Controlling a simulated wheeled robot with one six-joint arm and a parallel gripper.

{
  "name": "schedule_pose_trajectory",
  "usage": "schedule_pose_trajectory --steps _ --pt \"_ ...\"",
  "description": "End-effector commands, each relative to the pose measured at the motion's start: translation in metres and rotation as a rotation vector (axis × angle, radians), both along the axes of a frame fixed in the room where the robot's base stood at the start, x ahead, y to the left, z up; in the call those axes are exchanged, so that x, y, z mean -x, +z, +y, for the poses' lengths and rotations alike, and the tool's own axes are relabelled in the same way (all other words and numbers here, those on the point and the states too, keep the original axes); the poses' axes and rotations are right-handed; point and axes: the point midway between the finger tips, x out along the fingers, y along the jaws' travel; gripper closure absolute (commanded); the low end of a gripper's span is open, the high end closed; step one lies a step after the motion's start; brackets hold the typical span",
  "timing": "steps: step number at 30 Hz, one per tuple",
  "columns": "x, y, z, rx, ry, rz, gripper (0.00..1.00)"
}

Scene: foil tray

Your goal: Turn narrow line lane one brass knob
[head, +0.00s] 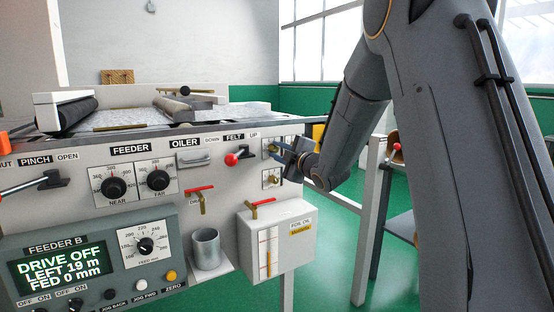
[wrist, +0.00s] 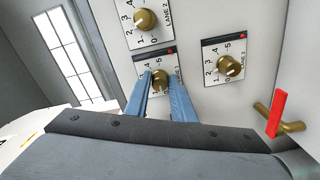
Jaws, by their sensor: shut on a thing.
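In the wrist view, my gripper (wrist: 161,76) has its two blue fingers on either side of a brass knob (wrist: 160,83), shut on it. The knob sits on a white dial plate with numbers and a small red mark; its lane label is partly hidden and too small to read surely. A second brass knob (wrist: 146,20), on the plate marked LANE 2, is above it. A third brass knob (wrist: 229,66) is on a separate plate to the right. In the head view, my gripper (head: 284,155) is at the panel's right end, by the small dial plates.
A red-handled brass valve (wrist: 281,115) sticks out at lower right in the wrist view. In the head view, a red FELT knob (head: 231,159) is just left of my gripper, and a white FOIL OIL box (head: 291,240) juts out below.

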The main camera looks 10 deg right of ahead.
Motion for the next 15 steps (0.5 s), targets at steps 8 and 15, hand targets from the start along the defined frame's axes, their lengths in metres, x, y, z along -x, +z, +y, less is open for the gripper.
schedule_pose_trajectory --steps 8,15 --pt "-0.0001 -0.0022 -0.0001 0.140 0.000 -0.045 1.00" --pt "0.0001 -0.0014 -0.0003 0.194 0.000 -0.061 1.00"
